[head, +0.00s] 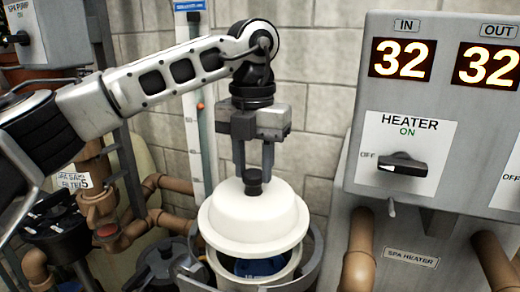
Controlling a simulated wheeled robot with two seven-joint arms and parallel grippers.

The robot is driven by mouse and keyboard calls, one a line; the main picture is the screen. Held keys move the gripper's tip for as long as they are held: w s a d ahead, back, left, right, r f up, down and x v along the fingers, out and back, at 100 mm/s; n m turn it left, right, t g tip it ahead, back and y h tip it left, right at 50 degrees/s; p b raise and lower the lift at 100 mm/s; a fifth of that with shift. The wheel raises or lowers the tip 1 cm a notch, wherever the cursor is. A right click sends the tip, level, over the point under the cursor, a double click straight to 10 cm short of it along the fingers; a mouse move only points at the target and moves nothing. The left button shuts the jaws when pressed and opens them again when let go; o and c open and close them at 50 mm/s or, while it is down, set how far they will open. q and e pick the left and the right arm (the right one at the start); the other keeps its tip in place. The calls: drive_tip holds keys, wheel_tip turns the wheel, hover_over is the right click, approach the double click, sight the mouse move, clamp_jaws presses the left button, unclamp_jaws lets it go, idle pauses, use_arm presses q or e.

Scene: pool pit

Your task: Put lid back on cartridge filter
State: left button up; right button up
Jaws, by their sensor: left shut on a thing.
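The white round lid (253,222) has a dark knob (252,182) on top. My left gripper (253,178) points down and is shut on this knob. The lid is over the white cartridge filter housing (226,272) and looks slightly tilted. A gap shows between the lid's front rim and the housing, and blue material (262,266) is visible inside. The lid hides the back of the housing's opening, so I cannot tell if it touches there. My right gripper is not in view.
The grey heater box (365,240) with a dial (402,164) stands close on the right. Brown pipes (170,220) and a dark valve (55,220) are at the left. A grey curved bracket (310,262) surrounds the housing. A block wall (310,100) is behind.

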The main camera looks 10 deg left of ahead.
sight(254, 194)
use_arm(q)
drive_tip(key=shift+w, duration=0.25)
drive_tip(key=shift+s+f+b, duration=0.35)
drive_tip(key=shift+f+b, duration=0.15)
drive_tip(key=shift+b, duration=0.1)
drive_tip(key=shift+f+b, duration=0.3)
drive_tip(key=shift+f, duration=0.1)
wheel_tip(254, 194, down, 2)
drive_tip(key=shift+f+b, duration=0.25)
drive_tip(key=shift+b, duration=0.75)
drive_tip(key=shift+w+f+b, duration=0.1)
drive_tip(key=shift+f+b, duration=0.35)
drive_tip(key=shift+f, duration=0.35)
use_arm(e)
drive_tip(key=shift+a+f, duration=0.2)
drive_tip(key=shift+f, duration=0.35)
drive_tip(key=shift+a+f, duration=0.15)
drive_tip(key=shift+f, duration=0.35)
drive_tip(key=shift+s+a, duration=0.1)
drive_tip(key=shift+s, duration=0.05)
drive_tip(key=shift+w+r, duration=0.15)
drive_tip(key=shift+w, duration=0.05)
